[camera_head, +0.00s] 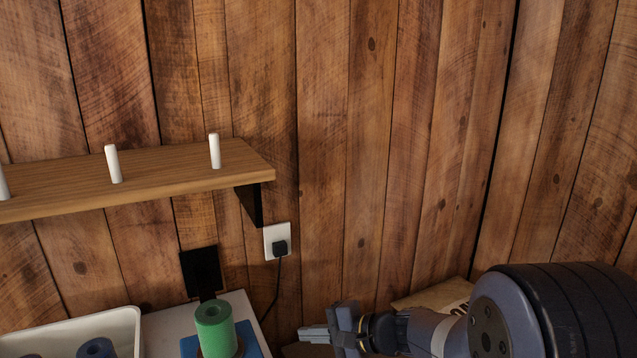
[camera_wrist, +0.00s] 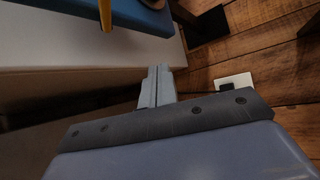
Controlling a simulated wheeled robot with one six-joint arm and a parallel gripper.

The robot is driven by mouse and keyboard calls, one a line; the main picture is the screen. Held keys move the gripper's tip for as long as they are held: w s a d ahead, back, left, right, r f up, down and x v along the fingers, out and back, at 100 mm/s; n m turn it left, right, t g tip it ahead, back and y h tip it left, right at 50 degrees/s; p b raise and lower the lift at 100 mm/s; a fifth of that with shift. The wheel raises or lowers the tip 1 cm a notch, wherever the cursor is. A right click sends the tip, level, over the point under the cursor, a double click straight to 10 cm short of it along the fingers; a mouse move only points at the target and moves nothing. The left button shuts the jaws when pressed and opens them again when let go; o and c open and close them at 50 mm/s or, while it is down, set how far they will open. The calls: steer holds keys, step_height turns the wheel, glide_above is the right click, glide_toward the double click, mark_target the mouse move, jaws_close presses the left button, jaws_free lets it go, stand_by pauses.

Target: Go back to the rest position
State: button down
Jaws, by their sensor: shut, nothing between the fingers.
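My gripper (camera_head: 316,335) shows at the bottom of the head view, right of the green roll, with its fingers pointing left. In the wrist view its fingers (camera_wrist: 157,86) are together, with nothing between them. It is apart from the objects on the white surface. My arm comes in from the lower right of the head view.
A wooden shelf (camera_head: 150,172) with white pegs is on the plank wall. Below it, a green roll (camera_head: 215,329) stands on a blue base (camera_head: 248,340) on a white surface (camera_head: 165,325), beside a white bin (camera_head: 125,318). A plug and cable hang from a socket (camera_head: 270,232).

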steer(key=shift+s+d+r, duration=0.2)
steer(key=shift+d, duration=0.2)
steer(key=shift+a, duration=0.1)
steer(key=w+a+f+t+b, duration=0.1)
steer(key=w+a+f+b, duration=0.1)
steer(key=w+a+b, duration=0.1)
steer(key=shift+a+f+y+b, duration=0.3)
steer(key=shift+a+f+b, duration=0.1)
steer(key=shift+a+b, duration=0.45)
steer(key=b, duration=0.3)
steer(key=shift+w+d+r+n+t+y+b, duration=0.1)
steer(key=shift+w+d+n+t+y+b, duration=0.05)
steer(key=shift+d+n+t+y+b, duration=0.2)
steer(key=n+t+y+b, duration=0.1)
steer(key=b, duration=0.5)
steer(key=shift+d+r, duration=0.3)
steer(key=shift+d, duration=0.1)
